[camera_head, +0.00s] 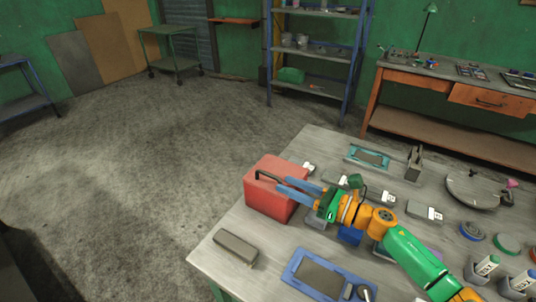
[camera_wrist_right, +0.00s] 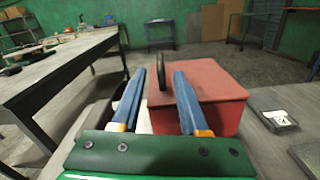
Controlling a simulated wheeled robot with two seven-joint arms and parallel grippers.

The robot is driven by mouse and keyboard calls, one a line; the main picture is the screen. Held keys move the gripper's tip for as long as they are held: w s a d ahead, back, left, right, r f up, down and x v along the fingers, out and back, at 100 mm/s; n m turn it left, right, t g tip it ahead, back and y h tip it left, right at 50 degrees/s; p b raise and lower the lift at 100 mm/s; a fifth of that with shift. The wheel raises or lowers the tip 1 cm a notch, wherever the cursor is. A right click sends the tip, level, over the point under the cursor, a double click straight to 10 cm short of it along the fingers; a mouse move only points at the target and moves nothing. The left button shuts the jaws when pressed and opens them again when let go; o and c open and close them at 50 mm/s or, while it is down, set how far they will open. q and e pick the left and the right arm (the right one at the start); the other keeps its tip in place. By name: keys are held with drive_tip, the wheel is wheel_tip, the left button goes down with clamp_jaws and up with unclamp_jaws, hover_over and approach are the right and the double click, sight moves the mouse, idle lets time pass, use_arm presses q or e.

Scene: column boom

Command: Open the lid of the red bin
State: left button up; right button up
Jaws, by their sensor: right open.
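The red bin (camera_head: 268,202) stands near the left edge of the workbench. Its flat red lid (camera_head: 276,168) lies level on top, closed, with a dark bar handle (camera_head: 268,176) on it. My right gripper (camera_head: 283,186) reaches in from the right, its two blue fingers apart and empty, near the handle. In the right wrist view the fingers (camera_wrist_right: 160,80) point at the bin (camera_wrist_right: 218,108), and the upright handle (camera_wrist_right: 160,70) shows in the gap between them, near the fingertips. I cannot tell whether a finger touches it. My left gripper is not seen.
The grey workbench (camera_head: 222,268) carries a dark grey box (camera_head: 236,247), a blue-framed tray (camera_head: 325,277), a teal tray (camera_head: 368,156) and a round grey plate (camera_head: 470,190). Several small labelled blocks lie behind my right arm. Open floor (camera_head: 140,160) extends left of the bench.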

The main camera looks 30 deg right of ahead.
sight(276, 177)
drive_tip(key=shift+w+d, duration=0.25)
drive_tip(key=shift+w, duration=0.2)
drive_tip(key=shift+w+r, duration=0.1)
drive_tip(key=shift+w, duration=0.15)
drive_tip(key=w+a, duration=0.1)
drive_tip(key=w+a+r+p, duration=0.1)
drive_tip(key=shift+w+a, duration=0.15)
drive_tip(key=shift+a, duration=0.25)
drive_tip(key=shift+f+p+x, duration=0.25)
drive_tip(key=shift+p+x, duration=0.25)
drive_tip(key=shift+x, duration=0.65)
drive_tip(key=shift+w+f, duration=0.2)
drive_tip(key=shift+w, duration=0.2)
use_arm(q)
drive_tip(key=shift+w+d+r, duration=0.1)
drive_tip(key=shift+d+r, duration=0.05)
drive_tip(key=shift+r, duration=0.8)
use_arm(e)
drive_tip(key=shift+s, duration=0.1)
drive_tip(key=shift+r, duration=0.1)
drive_tip(key=c, duration=0.3)
clamp_jaws()
